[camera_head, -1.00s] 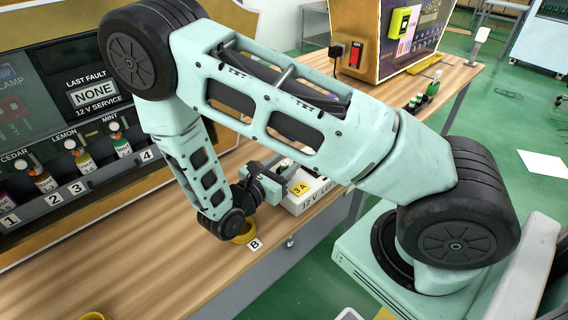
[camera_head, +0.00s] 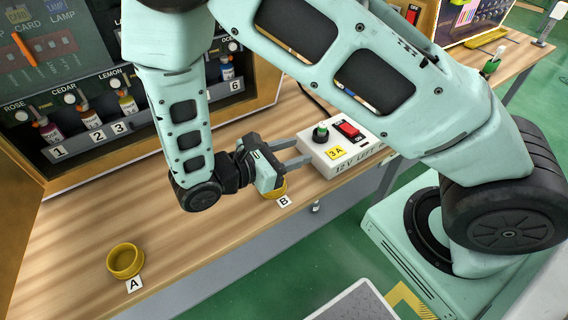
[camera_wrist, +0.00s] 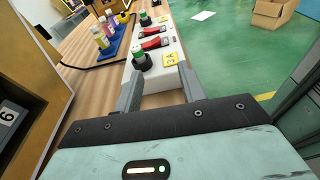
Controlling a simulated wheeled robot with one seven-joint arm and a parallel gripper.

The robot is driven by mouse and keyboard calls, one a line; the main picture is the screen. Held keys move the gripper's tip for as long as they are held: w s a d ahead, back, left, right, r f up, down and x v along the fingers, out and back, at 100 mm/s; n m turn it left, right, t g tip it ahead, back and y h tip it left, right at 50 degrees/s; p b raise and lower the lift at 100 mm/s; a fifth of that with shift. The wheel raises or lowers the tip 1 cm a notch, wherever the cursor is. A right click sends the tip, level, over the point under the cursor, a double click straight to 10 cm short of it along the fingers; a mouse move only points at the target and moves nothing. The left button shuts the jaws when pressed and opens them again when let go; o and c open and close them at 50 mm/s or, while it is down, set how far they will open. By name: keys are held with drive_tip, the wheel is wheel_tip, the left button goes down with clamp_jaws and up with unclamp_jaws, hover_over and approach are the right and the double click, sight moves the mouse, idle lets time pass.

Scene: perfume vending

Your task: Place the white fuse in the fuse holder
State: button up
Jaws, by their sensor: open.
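My gripper (camera_head: 305,149) is open and empty. Its two fingers point at the left end of a white box marked 3A and 12 V LEFT (camera_head: 340,160), close to it; whether they touch cannot be told. On the box stands a black socket with a green top (camera_head: 321,134), which looks like the fuse holder. In the wrist view the fingers of my gripper (camera_wrist: 160,76) lie in front of the box (camera_wrist: 157,77), with the green-topped holder (camera_wrist: 142,60) beyond the left finger. I cannot make out a separate white fuse for certain.
A red switch (camera_head: 348,129) sits beside the holder. Yellow ring A (camera_head: 125,260) stands on the table at the left, and ring B (camera_head: 278,189) just below my gripper. The vending cabinet (camera_head: 120,140) is behind. Bottles (camera_wrist: 104,38) show in the wrist view. The wooden table between the rings is clear.

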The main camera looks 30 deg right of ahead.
drive_tip(key=s+a+r+m+y, duration=1)
drive_tip(key=s+r+y, duration=0.1)
drive_tip(key=y, duration=0.5)
drive_tip(key=shift+s+a+r+g, duration=0.3)
drive_tip(key=shift+s+a, duration=0.05)
drive_tip(key=shift+s, duration=0.5)
wheel_tip(320, 180, up, 8)
drive_tip(key=p, duration=0.7)
drive_tip(key=shift+f+p, duration=0.2)
drive_tip(key=shift+p, duration=0.1)
